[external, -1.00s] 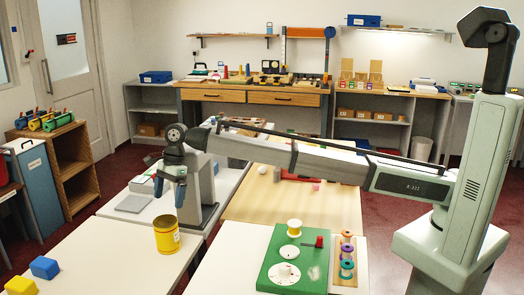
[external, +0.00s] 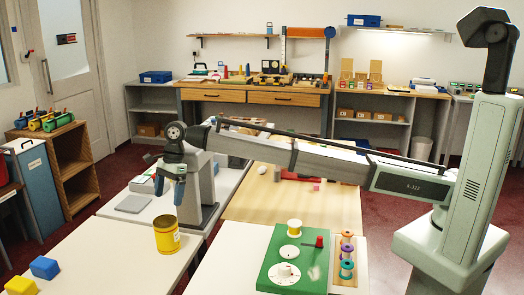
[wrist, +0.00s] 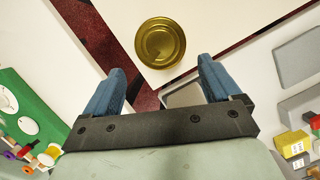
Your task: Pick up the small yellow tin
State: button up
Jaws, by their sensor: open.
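The small yellow tin (external: 167,236) stands upright near the back right corner of the front left white table. In the wrist view the tin (wrist: 160,43) shows from above as a round gold shape, ahead of the fingertips and roughly centred between them. My gripper (external: 170,188) is open and empty. In the external view it hangs above and slightly behind the tin, apart from it. In the wrist view the blue fingers of my gripper (wrist: 165,75) are spread wide with nothing between them.
A blue block (external: 45,267) and a yellow block (external: 20,287) sit at the table's left. A green board (external: 270,272) with white discs and a tray of spools (external: 346,268) lies to the right. A grey flat pad (external: 133,204) is behind the tin. Table around the tin is clear.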

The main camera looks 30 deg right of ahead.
notch_tip(320, 180, up, 25)
jog(key=w+d+f+m+y, duration=0.2)
jog(key=w+d+m+y, duration=0.15)
jog(key=w+d, duration=1.6)
jog(key=w+d+m+t+y, duration=0.15)
jog(key=w+d, duration=0.25)
jog(key=d, duration=1)
jog(key=w+d+m+t+y, duration=0.1)
jog(key=w+d+t+y, duration=0.3)
jog(key=d, duration=0.9)
jog(key=s+d+r+m+t, duration=0.15)
jog(key=d+m+t, duration=0.3)
jog(key=d, duration=2.05)
jog(key=s+d+r+m+t, duration=0.15)
jog(key=d+m+t, duration=0.3)
jog(key=d, duration=2.05)
jog(key=shift+t+h, duration=0.35)
jog(key=shift+h, duration=0.05)
jog(key=f, duration=3.8)
jog(key=shift+s+d+f, duration=0.1)
jog(key=shift+s+f, duration=0.15)
jog(key=shift+f, duration=0.15)
jog(key=shift+w+f, duration=0.15)
jog(key=shift+f, duration=0.15)
jog(key=x, duration=1.3)
jog(key=shift+w+a, duration=0.2)
jog(key=shift+a, duration=0.05)
